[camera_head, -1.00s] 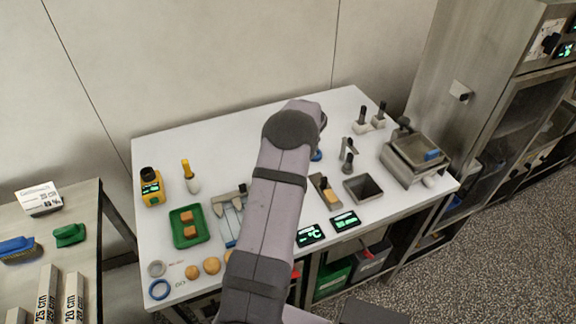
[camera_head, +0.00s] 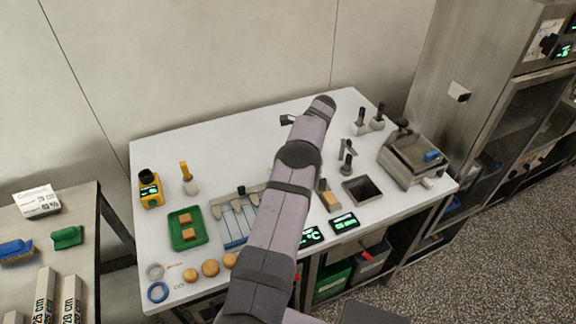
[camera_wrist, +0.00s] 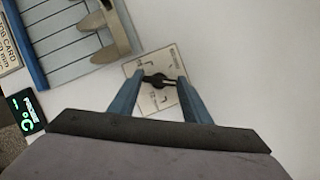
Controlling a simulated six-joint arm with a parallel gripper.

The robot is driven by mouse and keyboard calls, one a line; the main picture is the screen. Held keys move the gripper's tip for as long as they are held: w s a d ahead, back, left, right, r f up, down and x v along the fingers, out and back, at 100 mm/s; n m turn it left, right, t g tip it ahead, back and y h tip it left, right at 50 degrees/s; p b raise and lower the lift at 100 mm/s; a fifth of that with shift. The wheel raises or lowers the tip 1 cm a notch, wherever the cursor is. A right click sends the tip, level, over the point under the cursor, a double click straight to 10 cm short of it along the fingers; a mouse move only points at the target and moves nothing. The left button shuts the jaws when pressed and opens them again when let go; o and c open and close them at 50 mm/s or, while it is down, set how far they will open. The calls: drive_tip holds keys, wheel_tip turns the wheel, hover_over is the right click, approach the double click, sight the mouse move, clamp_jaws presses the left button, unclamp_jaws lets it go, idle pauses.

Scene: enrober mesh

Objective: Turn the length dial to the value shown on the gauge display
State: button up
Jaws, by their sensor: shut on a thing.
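The length dial is a small white plate (camera_wrist: 170,103) with black marks, one reading like "mm", and a black knob (camera_wrist: 157,80) in its middle. My gripper (camera_wrist: 160,84) has its two blue fingers closed on the knob, one on each side. Where the pointer stands is too small to read. In the head view my arm hides the dial and the fingers. Small black displays with green characters stand at the table's front edge, one (camera_head: 312,235) partly beside my arm and one (camera_head: 344,222) to its right. I cannot read the values.
A slotted blue-edged board (camera_head: 235,236) with metal pieces lies left of my arm; it shows in the wrist view (camera_wrist: 75,45). A green tray (camera_head: 203,236), a yellow device (camera_head: 151,190) with a green display, and a grey open box (camera_head: 361,190) stand nearby.

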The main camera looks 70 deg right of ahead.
drive_tip(key=shift+n, duration=0.3)
drive_tip(key=o, duration=1)
drive_tip(key=shift+o, duration=0.2)
drive_tip(key=shift+r, duration=0.1)
drive_tip(key=v, duration=0.7)
drive_tip(key=shift+b, duration=0.4)
drive_tip(key=shift+d, duration=0.1)
